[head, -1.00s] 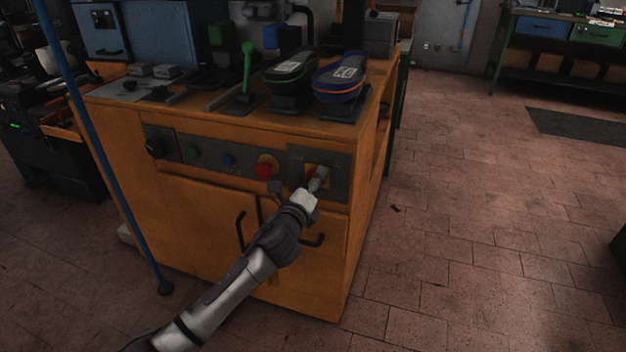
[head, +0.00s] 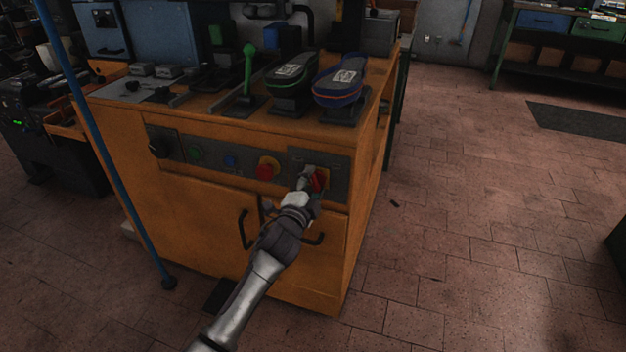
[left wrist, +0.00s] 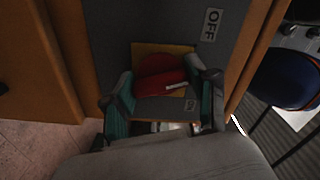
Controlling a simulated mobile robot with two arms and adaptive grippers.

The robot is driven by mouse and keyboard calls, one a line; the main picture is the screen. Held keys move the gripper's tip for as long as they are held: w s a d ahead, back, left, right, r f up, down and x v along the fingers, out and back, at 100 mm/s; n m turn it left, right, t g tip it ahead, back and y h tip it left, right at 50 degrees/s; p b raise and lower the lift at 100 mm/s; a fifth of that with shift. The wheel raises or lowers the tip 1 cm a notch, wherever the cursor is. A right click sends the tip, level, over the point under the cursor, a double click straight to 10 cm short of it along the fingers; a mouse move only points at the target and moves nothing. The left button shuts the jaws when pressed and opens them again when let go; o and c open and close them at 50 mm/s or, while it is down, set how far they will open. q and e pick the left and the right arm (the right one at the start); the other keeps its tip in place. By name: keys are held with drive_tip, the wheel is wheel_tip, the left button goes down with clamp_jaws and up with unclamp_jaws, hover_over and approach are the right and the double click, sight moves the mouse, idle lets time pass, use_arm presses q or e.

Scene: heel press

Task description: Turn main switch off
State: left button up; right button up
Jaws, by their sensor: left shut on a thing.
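The main switch is a red knob (head: 320,179) on a yellow plate at the right end of the grey panel on the orange cabinet. In the left wrist view the red knob (left wrist: 160,72) sits between my two fingers, with a white mark on it toward the right finger. An OFF label (left wrist: 211,24) is on the panel above and right of it. My left gripper (head: 308,183) is at the knob, its fingers (left wrist: 163,92) closed on the knob's sides. The gripper hides part of the switch in the head view. My right gripper is not in view.
Left of the switch are a red mushroom button (head: 265,171), a blue button (head: 230,161), a green button (head: 196,154) and a black knob (head: 158,142). Door handles (head: 243,229) stick out below. Two shoe forms (head: 338,85) stand on top.

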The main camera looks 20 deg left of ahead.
use_arm(q)
drive_tip(key=n+p, duration=0.1)
drive_tip(key=n, duration=0.2)
drive_tip(key=shift+n, duration=0.3)
drive_tip(key=shift+f+n+p, duration=0.15)
drive_tip(key=shift+n+p, duration=0.3)
drive_tip(key=shift+n, duration=0.25)
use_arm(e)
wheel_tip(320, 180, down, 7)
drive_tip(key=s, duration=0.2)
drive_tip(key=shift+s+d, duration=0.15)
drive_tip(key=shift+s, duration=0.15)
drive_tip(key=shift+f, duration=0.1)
use_arm(q)
drive_tip(key=o, duration=1.2)
drive_tip(key=shift+c, duration=0.2)
drive_tip(key=shift+s, duration=0.15)
drive_tip(key=s, duration=1.1)
drive_tip(key=shift+s+a, duration=0.2)
drive_tip(key=shift+s, duration=0.2)
